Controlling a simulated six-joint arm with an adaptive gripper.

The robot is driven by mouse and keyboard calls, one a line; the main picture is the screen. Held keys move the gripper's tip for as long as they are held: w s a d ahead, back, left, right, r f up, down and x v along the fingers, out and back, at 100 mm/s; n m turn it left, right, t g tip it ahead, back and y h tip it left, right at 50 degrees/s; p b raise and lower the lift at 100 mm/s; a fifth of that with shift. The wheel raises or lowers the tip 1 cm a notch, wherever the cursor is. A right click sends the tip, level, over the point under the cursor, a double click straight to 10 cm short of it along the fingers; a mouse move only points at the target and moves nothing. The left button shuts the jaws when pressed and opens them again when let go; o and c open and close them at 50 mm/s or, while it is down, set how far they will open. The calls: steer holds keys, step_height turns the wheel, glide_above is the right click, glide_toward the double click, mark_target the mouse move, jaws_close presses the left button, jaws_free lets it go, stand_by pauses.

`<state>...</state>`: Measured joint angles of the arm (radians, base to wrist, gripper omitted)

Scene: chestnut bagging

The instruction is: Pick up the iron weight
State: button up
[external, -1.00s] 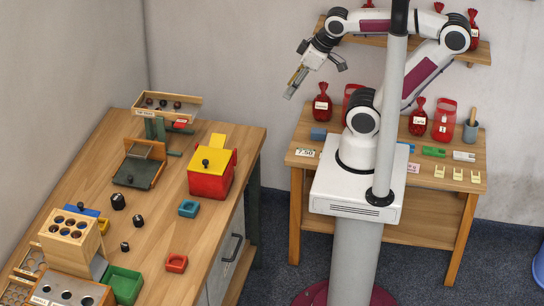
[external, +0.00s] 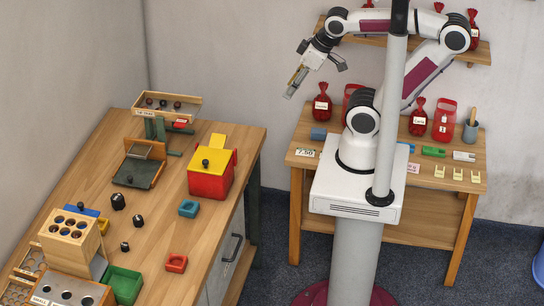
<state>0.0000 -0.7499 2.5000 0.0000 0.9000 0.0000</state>
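Three black knobbed weights of different sizes stand upright on the left wooden table. The largest iron weight (external: 118,201) is at the back, a medium one (external: 138,220) is to its right and nearer, and the smallest (external: 125,247) is in front. My gripper (external: 291,88) is raised high in the air, far to the right of the weights, near the back wall and pointing down to the left. It touches none of them. At this size I cannot tell whether its fingers are apart, and I see no object in it.
Around the weights are a green hinged stand (external: 139,170), a red box with yellow lid (external: 211,180), a blue tray (external: 189,208), a red tray (external: 176,263), a green bin (external: 124,284) and a wooden holed block (external: 71,238). A side table (external: 455,205) holds red bags.

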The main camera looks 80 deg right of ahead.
steer(key=o, duration=0.4)
stand_by(0.3)
